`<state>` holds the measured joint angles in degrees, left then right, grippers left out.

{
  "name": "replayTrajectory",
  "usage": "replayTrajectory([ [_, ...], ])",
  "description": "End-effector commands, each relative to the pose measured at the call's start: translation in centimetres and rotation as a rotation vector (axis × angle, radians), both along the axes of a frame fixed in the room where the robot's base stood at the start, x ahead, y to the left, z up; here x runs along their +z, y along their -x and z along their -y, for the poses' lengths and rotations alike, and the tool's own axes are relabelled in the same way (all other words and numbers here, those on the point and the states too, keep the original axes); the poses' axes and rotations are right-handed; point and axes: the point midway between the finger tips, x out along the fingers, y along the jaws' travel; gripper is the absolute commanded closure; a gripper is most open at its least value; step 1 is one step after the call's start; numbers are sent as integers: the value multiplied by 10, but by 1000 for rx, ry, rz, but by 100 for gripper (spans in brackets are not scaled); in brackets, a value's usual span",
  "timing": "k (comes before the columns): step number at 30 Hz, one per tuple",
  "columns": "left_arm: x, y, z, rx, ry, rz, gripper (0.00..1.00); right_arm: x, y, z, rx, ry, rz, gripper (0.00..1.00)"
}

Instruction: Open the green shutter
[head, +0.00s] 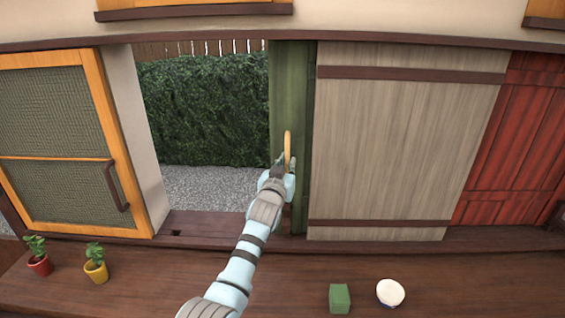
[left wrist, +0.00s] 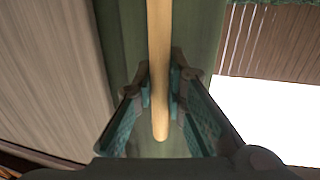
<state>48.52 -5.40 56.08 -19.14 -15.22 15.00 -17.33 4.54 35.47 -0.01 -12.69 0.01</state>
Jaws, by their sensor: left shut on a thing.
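The green shutter (head: 290,90) stands upright in the wall opening. Only a narrow strip of it shows, at the opening's right side, beside the grey wooden panel. Its light wooden handle (head: 287,147) is a vertical bar. My left gripper (head: 284,165) is at the handle's lower part. In the left wrist view the handle (left wrist: 159,70) runs between the two fingers of the left gripper (left wrist: 160,95), which are shut on it, with the green shutter (left wrist: 120,40) behind. My right gripper is not in view.
The opening left of the shutter shows a hedge (head: 205,110) and gravel. A grey panel (head: 400,150) and red shutter (head: 505,140) stand right; a screen door (head: 55,120) stands left. Potted plants (head: 96,268), a green block (head: 340,298) and a white bowl (head: 390,293) are on the ledge.

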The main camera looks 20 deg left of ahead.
Motion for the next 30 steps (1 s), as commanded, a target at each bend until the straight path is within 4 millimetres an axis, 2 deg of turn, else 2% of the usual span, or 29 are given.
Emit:
replayTrajectory([
  [14, 0, 1, -2, 14, 0, 0, 100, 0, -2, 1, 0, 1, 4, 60],
  [15, 0, 0, -2, 14, 0, 0, 83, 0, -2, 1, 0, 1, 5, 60],
  [18, 0, 0, -2, 14, 0, 0, 67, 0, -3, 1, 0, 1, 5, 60],
  [30, 0, 6, -2, 16, 0, 0, 67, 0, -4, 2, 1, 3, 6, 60],
])
